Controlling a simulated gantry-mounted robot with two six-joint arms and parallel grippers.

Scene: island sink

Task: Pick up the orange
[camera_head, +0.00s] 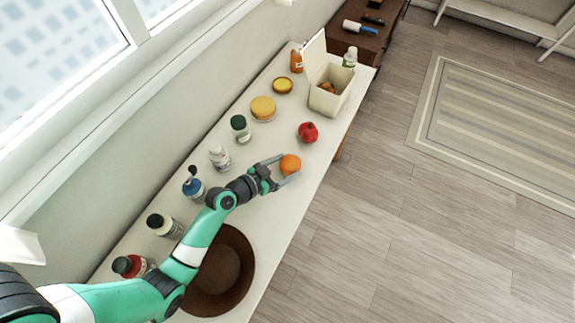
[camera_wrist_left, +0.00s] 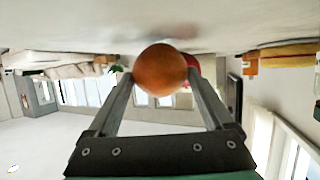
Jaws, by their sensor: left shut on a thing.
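The orange (camera_head: 290,164) is near the front edge of the white counter in the head view. My left gripper (camera_head: 284,168) has a finger on either side of it and is shut on it. In the left wrist view the orange (camera_wrist_left: 160,70) sits between the two fingertips of my left gripper (camera_wrist_left: 160,78). A shadow lies close to the orange there; I cannot tell whether it touches the counter. My right gripper is not in either view.
A red fruit (camera_head: 308,132) stands just beyond the orange. Several bottles, such as the green-capped one (camera_head: 240,128), line the wall side. A brown round basin (camera_head: 222,270) is under my left arm. A white open box (camera_head: 330,100) stands at the far end.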

